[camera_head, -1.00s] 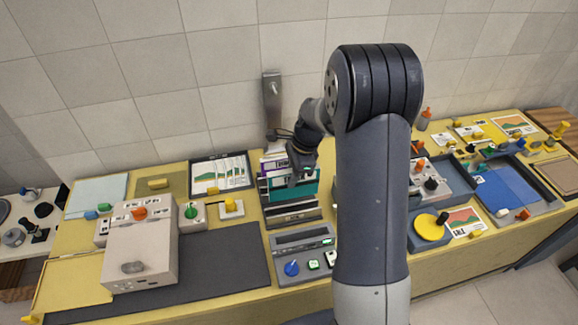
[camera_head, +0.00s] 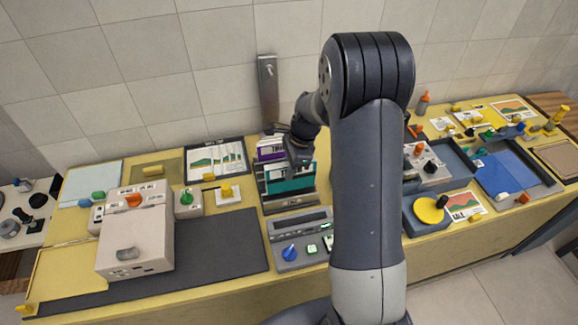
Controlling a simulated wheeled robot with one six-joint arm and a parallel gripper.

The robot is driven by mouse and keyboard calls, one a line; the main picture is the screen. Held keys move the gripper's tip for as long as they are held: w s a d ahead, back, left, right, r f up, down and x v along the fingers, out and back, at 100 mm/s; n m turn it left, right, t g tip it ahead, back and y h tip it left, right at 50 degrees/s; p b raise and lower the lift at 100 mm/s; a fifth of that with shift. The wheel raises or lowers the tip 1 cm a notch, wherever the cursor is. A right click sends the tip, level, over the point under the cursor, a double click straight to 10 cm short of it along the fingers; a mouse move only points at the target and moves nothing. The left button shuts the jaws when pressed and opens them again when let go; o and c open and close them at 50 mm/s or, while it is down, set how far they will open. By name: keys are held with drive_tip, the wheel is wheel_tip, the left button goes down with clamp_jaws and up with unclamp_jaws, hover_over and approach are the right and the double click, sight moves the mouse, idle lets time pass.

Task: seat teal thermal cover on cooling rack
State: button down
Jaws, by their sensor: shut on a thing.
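The teal thermal cover (camera_head: 285,186) sits in the middle of the bench, just below my gripper (camera_head: 298,160). My gripper is shut on the cover near its upper right side. The cover is over or within a dark rack (camera_head: 290,204), which looks like the cooling rack. White and purple parts (camera_head: 270,149) show behind the cover. I cannot tell whether the cover touches the rack's base. My arm hides the area to the right of the rack.
A grey panel (camera_head: 302,228) with a blue knob stands in front of the rack. A beige machine (camera_head: 136,240) is at left on a dark mat (camera_head: 223,252). A metal post (camera_head: 268,90) rises behind.

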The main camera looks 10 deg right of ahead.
sight(289, 184)
drive_tip(key=shift+f+b, duration=2)
drive_tip(key=shift+f, duration=1.35)
drive_tip(key=shift+f, duration=0.25)
drive_tip(key=c, duration=1.3)
unclamp_jaws()
drive_tip(key=shift+o, duration=0.2)
drive_tip(key=shift+r, duration=0.1)
drive_tip(key=b+v, duration=0.1)
drive_tip(key=v, duration=0.9)
drive_tip(key=shift+r, duration=0.35)
